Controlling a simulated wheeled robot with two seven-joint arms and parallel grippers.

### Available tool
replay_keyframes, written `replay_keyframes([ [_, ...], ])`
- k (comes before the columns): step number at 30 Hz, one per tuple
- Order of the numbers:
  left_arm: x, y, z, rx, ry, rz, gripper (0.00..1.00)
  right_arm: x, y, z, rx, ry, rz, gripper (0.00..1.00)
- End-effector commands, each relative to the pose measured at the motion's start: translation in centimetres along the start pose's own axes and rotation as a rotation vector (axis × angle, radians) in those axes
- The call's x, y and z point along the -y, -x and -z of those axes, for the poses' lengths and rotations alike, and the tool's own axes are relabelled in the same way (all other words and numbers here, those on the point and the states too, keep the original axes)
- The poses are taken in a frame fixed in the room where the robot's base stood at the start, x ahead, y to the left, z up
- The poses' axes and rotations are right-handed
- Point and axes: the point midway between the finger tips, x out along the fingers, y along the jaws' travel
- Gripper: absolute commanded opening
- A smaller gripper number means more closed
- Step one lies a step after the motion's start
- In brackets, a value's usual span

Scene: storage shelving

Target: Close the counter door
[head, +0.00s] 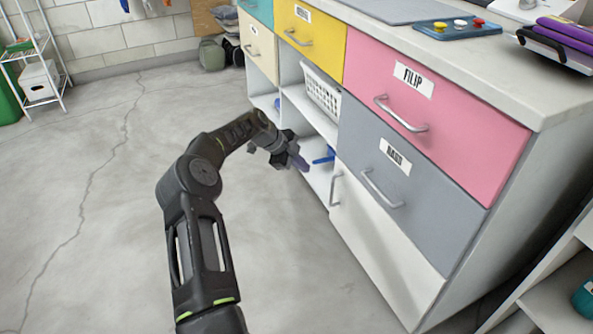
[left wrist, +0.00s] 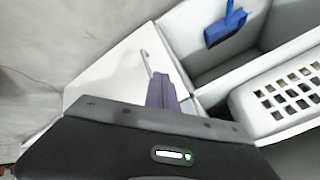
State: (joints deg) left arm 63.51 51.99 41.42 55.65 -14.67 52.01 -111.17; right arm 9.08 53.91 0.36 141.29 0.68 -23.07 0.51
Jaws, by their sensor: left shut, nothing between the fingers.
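The white counter door (head: 385,245) is at the bottom right of the counter, under the grey drawer. It looks about flush with the front, but a small gap cannot be ruled out. Its metal handle (head: 335,188) is near its left edge. The door (left wrist: 110,78) and its handle (left wrist: 148,55) also show in the left wrist view. My left gripper (head: 302,164) is shut and empty, in front of the open lower shelf, just left of the door handle. Its purple-grey fingers (left wrist: 162,92) appear close to the handle in the wrist view. My right gripper is not in view.
A blue dustpan or brush (left wrist: 226,28) lies on the lower shelf beside the door. A white basket (head: 322,95) sits on the shelf above. Pink (head: 440,120) and grey (head: 400,170) drawers are shut above the door.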

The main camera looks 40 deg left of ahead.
Motion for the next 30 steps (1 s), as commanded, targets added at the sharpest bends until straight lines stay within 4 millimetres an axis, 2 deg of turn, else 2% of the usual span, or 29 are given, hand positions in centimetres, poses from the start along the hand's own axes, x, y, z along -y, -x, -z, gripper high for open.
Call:
replay_keyframes([
  [1,0.6,1.1,0.1,0.001,-0.001,0.003,0.00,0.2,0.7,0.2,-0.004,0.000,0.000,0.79],
  [9,2.1,5.4,-0.8,0.002,-0.001,0.004,0.00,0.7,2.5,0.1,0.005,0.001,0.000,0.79],
  [15,3.0,7.9,-1.4,0.000,-0.001,0.002,0.00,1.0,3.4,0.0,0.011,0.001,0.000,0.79],
  [20,3.1,8.5,-1.6,-0.001,-0.002,0.001,0.00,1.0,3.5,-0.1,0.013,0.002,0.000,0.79],
  [30,3.1,8.5,-1.6,-0.001,-0.002,0.001,0.00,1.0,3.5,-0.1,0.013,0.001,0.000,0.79],
])
